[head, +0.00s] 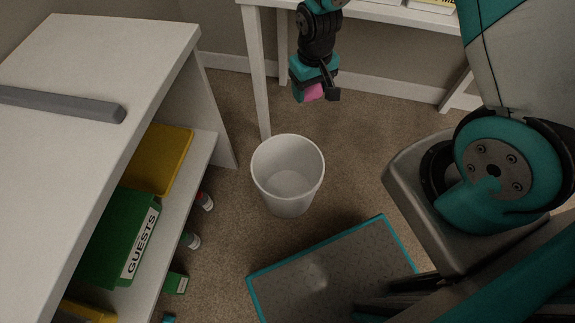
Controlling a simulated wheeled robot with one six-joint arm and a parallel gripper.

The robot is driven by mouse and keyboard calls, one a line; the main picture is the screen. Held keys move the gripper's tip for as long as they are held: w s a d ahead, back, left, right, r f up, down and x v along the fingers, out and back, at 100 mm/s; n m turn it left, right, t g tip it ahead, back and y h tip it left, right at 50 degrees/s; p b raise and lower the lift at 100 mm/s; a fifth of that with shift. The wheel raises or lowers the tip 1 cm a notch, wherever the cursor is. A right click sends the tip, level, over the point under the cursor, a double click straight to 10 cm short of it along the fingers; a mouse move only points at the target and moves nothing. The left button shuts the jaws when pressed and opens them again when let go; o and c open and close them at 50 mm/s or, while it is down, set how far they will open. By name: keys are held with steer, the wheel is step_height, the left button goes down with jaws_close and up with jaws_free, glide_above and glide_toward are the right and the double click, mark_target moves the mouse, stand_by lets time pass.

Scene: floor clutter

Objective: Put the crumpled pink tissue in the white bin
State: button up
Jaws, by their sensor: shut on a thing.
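The crumpled pink tissue (312,92) is held between the fingers of my gripper (318,94), at the top middle of the head view. Part of the tissue is hidden by the gripper. My gripper is shut on it and hangs above the carpet, behind and slightly right of the white bin in the picture. The white bin (287,195) stands upright on the carpet near the middle of the view. Its open top faces up, and its inside looks empty. The gripper and the bin are apart.
A white shelf unit (75,90) on the left holds a grey bar (62,104), a yellow tray (160,158) and a green box labelled GUESTS (118,238). A white table (256,70) is behind. My base is front right.

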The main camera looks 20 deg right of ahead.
steer(key=a+f+b, duration=0.3)
steer(key=f+b, duration=0.9)
steer(key=b, duration=0.1)
steer(key=a+f+n+b, duration=0.1)
steer(key=a+f+b, duration=0.2)
steer(key=f+b, duration=1)
steer(key=shift+f, duration=0.15)
steer(key=shift+s+p, duration=0.15)
steer(key=shift+p, duration=0.3)
step_height(320, 180, down, 15)
steer(key=b, duration=0.8)
steer(key=shift+f, duration=0.2)
steer(key=o, duration=1)
steer(key=shift+c, duration=0.2)
